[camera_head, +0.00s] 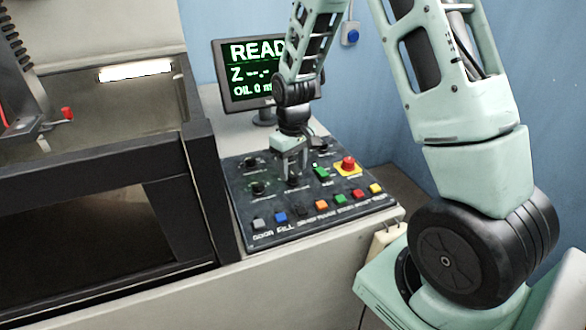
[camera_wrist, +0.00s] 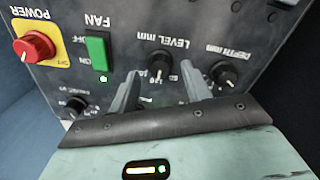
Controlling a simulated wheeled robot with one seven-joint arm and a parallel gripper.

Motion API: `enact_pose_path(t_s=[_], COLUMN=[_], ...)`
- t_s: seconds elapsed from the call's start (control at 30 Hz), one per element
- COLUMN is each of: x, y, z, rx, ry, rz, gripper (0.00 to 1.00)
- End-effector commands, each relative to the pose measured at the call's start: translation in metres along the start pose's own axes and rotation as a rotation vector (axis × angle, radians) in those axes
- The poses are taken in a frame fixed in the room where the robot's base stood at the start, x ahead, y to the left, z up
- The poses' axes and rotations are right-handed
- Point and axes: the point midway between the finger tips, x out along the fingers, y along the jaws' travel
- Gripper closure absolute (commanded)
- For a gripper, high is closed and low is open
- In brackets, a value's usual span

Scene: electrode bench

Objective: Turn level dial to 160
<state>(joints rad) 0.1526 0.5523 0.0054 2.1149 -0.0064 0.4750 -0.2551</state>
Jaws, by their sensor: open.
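The level dial (camera_wrist: 160,63) is a small black round knob under the label "LEVEL mm", seen upside down in the wrist view. In the head view the level dial (camera_head: 293,181) shows just below my gripper, partly covered. Scale numbers stand around it, but I cannot read its setting surely. My gripper (camera_head: 291,162) points down at the panel. In the wrist view its two fingers (camera_wrist: 163,88) are open and spread, with the dial showing between and beyond the tips. Nothing is held. I cannot tell whether a finger touches the dial.
The depth dial (camera_wrist: 223,73) sits beside it. The green fan switch (camera_wrist: 97,54) and red power button (camera_wrist: 34,47) are on the other side. Coloured buttons line the panel's (camera_head: 245,212) front. The monitor (camera_head: 246,75) behind reads "READY", partly hidden by my arm.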

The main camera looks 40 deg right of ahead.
Motion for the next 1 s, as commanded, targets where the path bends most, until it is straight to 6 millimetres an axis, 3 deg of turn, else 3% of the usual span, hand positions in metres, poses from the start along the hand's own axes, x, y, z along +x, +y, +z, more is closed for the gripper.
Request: enact_pose_path(t_s=[0.2,0.47,0.5,0.67,1.0], x=[0.016,0.017,0.017,0.017,0.017], y=[0.0,0.0,0.0,0.0,0.0], z=[0.0,0.0,0.0,0.0,0.0], rx=[0.0,0.0,0.0,0.0,0.034], ry=[0.0,0.001,0.001,0.001,0.001], rz=[0.0,0.0,0.0,0.0,0.0], gripper=[0.52,0.52,0.55,0.96,0.96])
